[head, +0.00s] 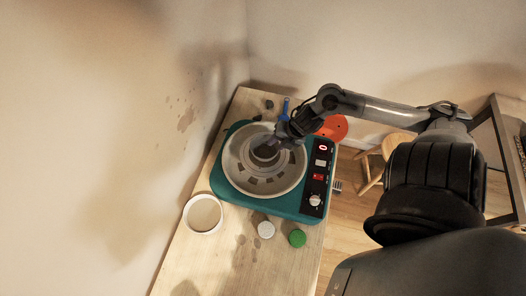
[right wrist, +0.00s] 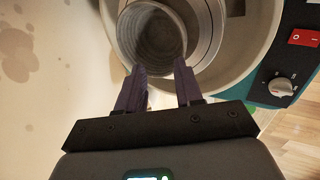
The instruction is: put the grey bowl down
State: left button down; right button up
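The grey bowl (right wrist: 152,38) shows in the right wrist view as a round, ribbed hollow with its mouth toward the camera. In the head view the grey bowl (head: 265,151) is at the middle of the wheel's pale round basin (head: 236,178), partly covered by the gripper. My right gripper (head: 279,142) is at the bowl's upper right side. Whether the fingertips touch the bowl is unclear. My left gripper is not in view.
The teal pottery wheel (head: 225,194) stands on a wooden table (head: 200,258), its control panel (head: 319,175) at the right. A white round container (head: 203,214), a white lid (head: 266,230) and a green lid (head: 297,238) are near its front. A blue tool (head: 285,108) and an orange disc (head: 333,127) are behind.

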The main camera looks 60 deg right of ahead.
jog(key=s+a+r+m, duration=0.1)
jog(key=s+a+m, duration=0.1)
jog(key=a+m, duration=0.7)
jog(key=s+a+r+m+g, duration=0.1)
jog(key=s+a+r+m, duration=0.1)
jog(key=a+m, duration=0.8)
jog(key=a, duration=0.3)
jog(key=shift+s+r+m+h, duration=0.15)
jog(key=shift+s+m+h, duration=0.15)
jog(key=shift+h, duration=0.1)
